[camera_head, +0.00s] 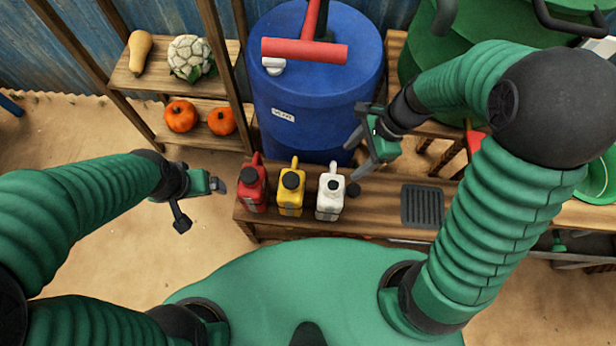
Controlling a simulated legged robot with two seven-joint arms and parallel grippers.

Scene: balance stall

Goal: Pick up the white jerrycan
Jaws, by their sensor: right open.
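The white jerrycan (330,196) stands upright on the wooden bench, at the right end of a row of three. It has a dark cap and a handle on top. My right gripper (354,160) is open and empty, above and to the right of the white jerrycan, apart from it. My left gripper (200,199) is at the left, beside the bench's left end and left of the red jerrycan (252,188). The yellow jerrycan (291,192) stands between the red and white ones.
A blue barrel (310,95) with a red T-shaped handle stands behind the row. A dark slotted tray (422,206) lies on the bench (381,209) at right. Shelves with pumpkins (181,116) stand back left.

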